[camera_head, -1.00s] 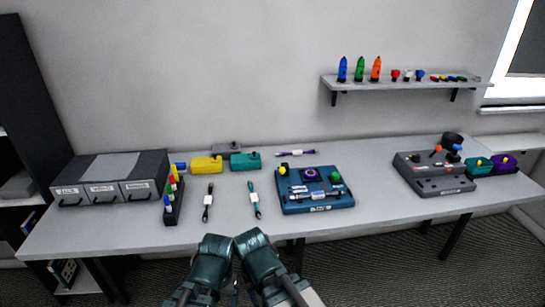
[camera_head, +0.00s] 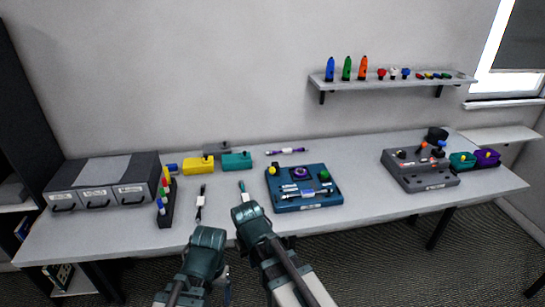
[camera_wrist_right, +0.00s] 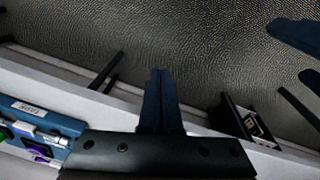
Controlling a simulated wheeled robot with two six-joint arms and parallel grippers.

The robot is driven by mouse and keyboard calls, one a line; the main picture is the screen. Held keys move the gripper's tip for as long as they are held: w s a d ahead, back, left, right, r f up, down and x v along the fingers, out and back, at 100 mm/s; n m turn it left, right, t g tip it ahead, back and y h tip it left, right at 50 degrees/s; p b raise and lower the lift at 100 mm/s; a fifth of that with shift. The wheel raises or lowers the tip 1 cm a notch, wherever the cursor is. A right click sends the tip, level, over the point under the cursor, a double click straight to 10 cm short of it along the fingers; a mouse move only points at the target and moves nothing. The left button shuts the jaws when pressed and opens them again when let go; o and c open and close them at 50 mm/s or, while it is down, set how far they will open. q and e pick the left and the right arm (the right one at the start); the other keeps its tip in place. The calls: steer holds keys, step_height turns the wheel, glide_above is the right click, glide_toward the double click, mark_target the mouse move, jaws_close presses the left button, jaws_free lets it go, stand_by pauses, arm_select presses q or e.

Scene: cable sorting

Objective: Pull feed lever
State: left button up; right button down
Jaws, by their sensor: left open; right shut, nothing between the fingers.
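The grey station (camera_head: 420,172) at the right of the table carries an orange-knobbed lever (camera_head: 423,145) and a blue knob (camera_head: 441,143). The blue station (camera_head: 305,190) at the middle has a yellow knob (camera_head: 272,169) and a green knob (camera_head: 323,174). I cannot tell which is the feed lever. My right gripper (camera_head: 246,211) is at the table's front edge, left of the blue station. Its fingers are shut and empty in the right wrist view (camera_wrist_right: 159,98). My left gripper (camera_head: 208,237) is open, lower and further left, off the front edge.
A drawer unit (camera_head: 104,182) and a rack of coloured pieces (camera_head: 166,200) stand at the left. Cables (camera_head: 200,203) lie on the table. Yellow (camera_head: 199,166) and teal (camera_head: 237,161) boxes stand behind. The table is clear between the two stations.

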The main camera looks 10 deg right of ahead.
mark_target(273, 170)
arm_select(q)
step_height(273, 170, up, 17)
steer(key=p, duration=1.4)
steer(key=shift+p, duration=0.4)
arm_select(e)
steer(key=w+d+r+m+t, duration=0.1)
steer(key=w+d+r+t, duration=0.1)
steer(key=w+d+r, duration=0.2)
steer(key=w+d+r+m+t, duration=0.1)
steer(key=w+d+r, duration=0.4)
steer(key=w+r, duration=0.5)
steer(key=w+d+r+m+t, duration=0.1)
steer(key=w+d+r+t, duration=0.2)
steer(key=w, duration=1.3)
step_height(273, 170, up, 4)
steer(key=shift+w+d+f+m, duration=0.15)
steer(key=shift+d+m, duration=0.15)
steer(key=shift+d, duration=0.65)
arm_select(q)
steer(key=shift+f, duration=0.15)
